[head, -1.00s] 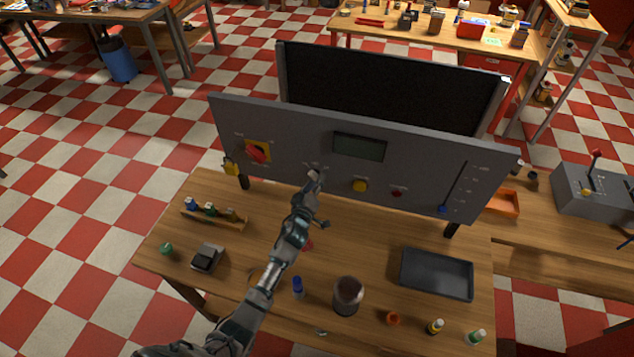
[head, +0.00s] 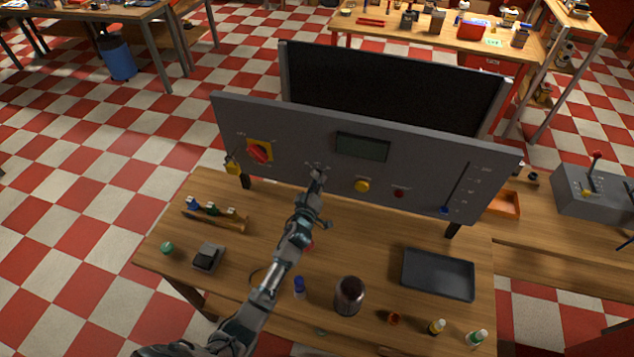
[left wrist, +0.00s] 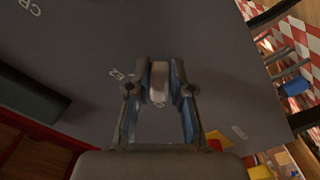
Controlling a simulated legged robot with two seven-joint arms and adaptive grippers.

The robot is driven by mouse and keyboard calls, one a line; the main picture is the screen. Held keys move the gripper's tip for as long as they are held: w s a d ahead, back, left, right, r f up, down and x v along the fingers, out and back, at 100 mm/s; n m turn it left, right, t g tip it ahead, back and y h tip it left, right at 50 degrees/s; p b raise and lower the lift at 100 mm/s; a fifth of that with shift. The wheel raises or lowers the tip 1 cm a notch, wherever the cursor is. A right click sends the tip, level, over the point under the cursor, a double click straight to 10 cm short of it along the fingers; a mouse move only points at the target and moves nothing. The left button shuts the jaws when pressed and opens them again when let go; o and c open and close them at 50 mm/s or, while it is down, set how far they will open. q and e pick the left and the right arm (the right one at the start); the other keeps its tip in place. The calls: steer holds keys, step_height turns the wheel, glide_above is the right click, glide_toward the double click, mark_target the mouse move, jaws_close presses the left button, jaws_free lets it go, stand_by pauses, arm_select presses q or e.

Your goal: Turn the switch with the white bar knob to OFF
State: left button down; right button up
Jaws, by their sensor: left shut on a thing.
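The white bar knob (left wrist: 158,85) sits on the grey panel (left wrist: 110,35) and shows between my fingers in the left wrist view. My left gripper (left wrist: 158,82) is shut on it, one finger on each side. In the head view my left gripper (head: 318,176) is at the lower middle of the panel (head: 300,145), below the display (head: 362,147), and it hides the knob. Small white lettering is beside the knob, too small and turned to read surely. I cannot tell the knob's setting. My right gripper is not in view.
On the panel are a red rotary handle (head: 259,153) on a yellow plate, a yellow button (head: 362,186), a red button (head: 399,193) and a slider with a blue knob (head: 444,210). Below, a tray (head: 438,274), a dark jar (head: 349,295) and small bottles stand on the wooden bench.

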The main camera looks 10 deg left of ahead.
arm_select(q)
steer(key=shift+a+f+m, duration=0.15)
steer(key=shift+m, duration=1.25)
steer(key=shift+a+f+m, duration=0.15)
steer(key=shift+m, duration=1.25)
steer(key=shift+a+f+m, duration=0.15)
steer(key=shift+m, duration=1.25)
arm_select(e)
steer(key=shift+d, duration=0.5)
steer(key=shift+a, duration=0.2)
arm_select(q)
steer(key=c, duration=1)
jaws_free()
steer(key=shift+c, duration=0.2)
steer(key=shift+w, duration=0.15)
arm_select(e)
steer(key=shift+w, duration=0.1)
arm_select(q)
steer(key=shift+r, duration=0.1)
